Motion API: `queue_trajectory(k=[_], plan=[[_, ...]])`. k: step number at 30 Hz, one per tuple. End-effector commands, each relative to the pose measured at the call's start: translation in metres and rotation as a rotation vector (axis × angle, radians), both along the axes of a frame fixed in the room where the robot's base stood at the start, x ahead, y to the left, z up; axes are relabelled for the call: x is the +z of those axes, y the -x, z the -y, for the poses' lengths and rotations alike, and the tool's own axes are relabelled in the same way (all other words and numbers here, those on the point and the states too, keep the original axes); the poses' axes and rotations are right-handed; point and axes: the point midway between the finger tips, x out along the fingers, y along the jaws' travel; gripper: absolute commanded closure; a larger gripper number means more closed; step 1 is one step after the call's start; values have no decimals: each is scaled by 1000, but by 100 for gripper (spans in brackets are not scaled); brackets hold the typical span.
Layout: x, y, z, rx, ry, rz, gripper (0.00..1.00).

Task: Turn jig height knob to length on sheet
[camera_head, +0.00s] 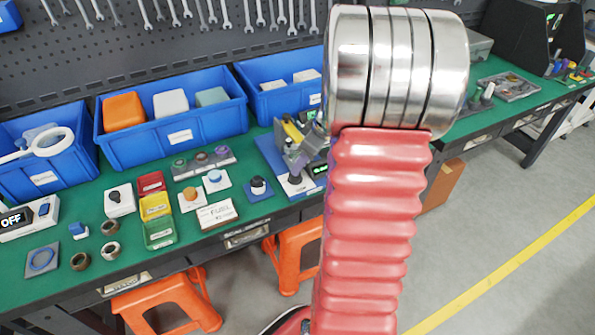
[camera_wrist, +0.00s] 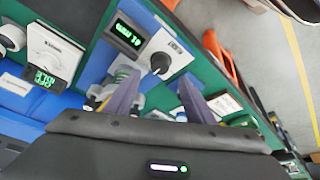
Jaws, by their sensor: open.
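The jig's round black knob (camera_wrist: 160,63) sits on a white plate in the wrist view, just ahead of my fingertips. Beside it is a black display (camera_wrist: 124,36) with green digits too blurred to read surely. In the head view the knob (camera_head: 295,178) and the jig's blue base (camera_head: 272,152) are at the middle, beside my arm. My gripper (camera_wrist: 160,84) is open, its two grey-purple fingers spread on either side of the line to the knob, apart from it. A white card with writing (camera_head: 217,214), perhaps the sheet, lies left of the jig; its text is illegible.
Blue bins (camera_head: 185,138) stand along the back of the green bench. A black knob on a blue base (camera_head: 258,187), coloured buttons and small trays (camera_head: 156,205) lie left of the jig. Orange stools (camera_head: 168,300) stand below. My arm hides the bench right of the jig.

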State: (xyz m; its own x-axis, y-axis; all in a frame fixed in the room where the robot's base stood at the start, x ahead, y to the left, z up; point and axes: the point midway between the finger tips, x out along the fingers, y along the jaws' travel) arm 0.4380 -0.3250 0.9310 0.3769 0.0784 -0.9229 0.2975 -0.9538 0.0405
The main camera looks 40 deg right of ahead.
Motion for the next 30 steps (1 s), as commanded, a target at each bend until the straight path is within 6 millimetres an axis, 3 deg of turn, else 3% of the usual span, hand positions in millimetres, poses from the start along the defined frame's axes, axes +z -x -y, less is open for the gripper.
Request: queue_trajectory(k=[6,13,25,30], plan=[[-32,-12,-4,1,-2,-3,51],[-57,-23,-6,2,-1,-1,51],[-63,-26,-5,1,1,0,51],[-63,-25,-5,0,1,0,62]])
